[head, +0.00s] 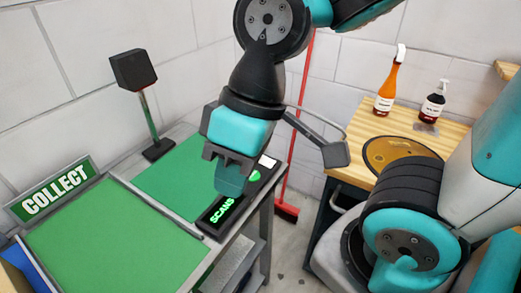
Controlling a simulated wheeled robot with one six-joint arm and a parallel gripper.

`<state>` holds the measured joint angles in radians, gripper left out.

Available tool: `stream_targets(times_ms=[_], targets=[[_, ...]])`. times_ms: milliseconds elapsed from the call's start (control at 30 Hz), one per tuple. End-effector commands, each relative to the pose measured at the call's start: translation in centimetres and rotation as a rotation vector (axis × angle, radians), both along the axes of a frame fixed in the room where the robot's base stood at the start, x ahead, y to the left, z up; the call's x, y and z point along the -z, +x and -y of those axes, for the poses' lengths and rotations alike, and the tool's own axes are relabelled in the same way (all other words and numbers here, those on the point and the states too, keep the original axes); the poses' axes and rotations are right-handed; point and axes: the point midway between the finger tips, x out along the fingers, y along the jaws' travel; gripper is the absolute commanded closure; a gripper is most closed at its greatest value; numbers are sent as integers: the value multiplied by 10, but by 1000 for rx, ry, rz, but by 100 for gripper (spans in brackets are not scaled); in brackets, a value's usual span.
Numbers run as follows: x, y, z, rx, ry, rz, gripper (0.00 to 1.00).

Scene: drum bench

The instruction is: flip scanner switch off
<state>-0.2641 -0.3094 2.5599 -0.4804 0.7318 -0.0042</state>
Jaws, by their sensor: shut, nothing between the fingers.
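A dark control panel (208,222) runs along the right edge of the bench. Its small screen (222,210) shows "SCANS" in lit green letters. A round green button (255,176) and a white piece (268,161) sit at its far end. I cannot tell whether either one is the scanner switch. My gripper (231,186) is shut and empty, pointing down over the middle of the panel. It hides the panel between the screen and the green button. I cannot tell whether its tips touch the panel. A black scanner head (134,69) stands on a post behind the green mat.
A wooden table (365,125) at right holds an orange bottle (388,85) and a dark pump bottle (431,105). A red broom (287,211) stands between the benches.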

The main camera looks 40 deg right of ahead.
Motion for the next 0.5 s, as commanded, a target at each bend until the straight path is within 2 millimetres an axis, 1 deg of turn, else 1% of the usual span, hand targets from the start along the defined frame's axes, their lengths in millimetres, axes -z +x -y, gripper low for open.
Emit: stream_targets(times_ms=[67, 167, 267, 300, 367, 400, 467, 500], targets=[[0, 6, 2, -16, -3, 12, 100], [1, 27, 9, -87, -19, 56, 100], [6, 62, 27, -218, -53, 132, 100], [9, 79, 38, -287, -74, 166, 100], [15, 104, 58, -398, -111, 218, 100], [21, 120, 73, -480, -137, 248, 100], [30, 142, 97, -603, -179, 288, 100], [36, 154, 113, -684, -205, 309, 100]])
